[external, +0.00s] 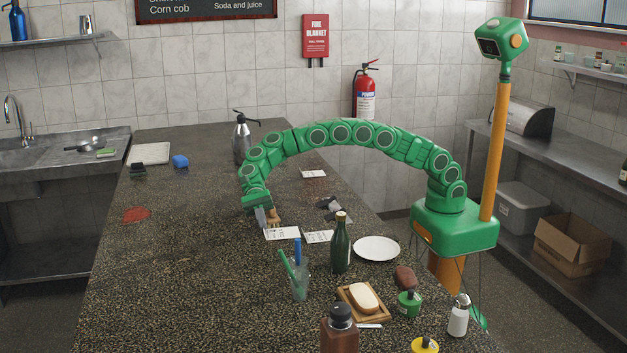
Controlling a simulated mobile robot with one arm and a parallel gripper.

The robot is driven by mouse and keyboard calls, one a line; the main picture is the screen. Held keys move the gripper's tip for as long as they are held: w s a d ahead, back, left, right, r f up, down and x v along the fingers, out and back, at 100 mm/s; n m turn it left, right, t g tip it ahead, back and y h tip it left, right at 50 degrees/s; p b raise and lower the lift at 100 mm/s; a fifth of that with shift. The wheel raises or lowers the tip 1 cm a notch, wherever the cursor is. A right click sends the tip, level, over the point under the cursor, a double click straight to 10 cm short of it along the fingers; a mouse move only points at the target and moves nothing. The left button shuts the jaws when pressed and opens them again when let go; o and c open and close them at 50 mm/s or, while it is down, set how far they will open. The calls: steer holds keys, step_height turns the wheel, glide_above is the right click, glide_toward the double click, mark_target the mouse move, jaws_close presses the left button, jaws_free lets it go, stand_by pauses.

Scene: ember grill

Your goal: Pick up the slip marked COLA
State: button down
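Several small white paper slips lie flat on the dark speckled counter. One slip (282,233) is just below my gripper, a second slip (319,237) is to its right, and a third slip (313,174) is farther back under my arm's arch. Their print is too small to read, so I cannot tell which is marked COLA. My gripper (267,217) points down close above the counter, at the back edge of the first slip. A grey finger shows, with a small tan piece beside it. I cannot tell whether the fingers are apart or hold anything.
A dark green bottle (341,245) and a white plate (377,248) stand right of the slips. A glass with pens (300,283) is in front. Dark small items (333,210) lie behind the second slip. A steel pump bottle (242,140) stands at the back.

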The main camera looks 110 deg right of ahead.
steer(key=s+d+r, duration=0.2)
steer(key=s+r, duration=0.3)
steer(key=s, duration=0.5)
steer(key=shift+d+r, duration=0.2)
steer(key=shift+r, duration=0.1)
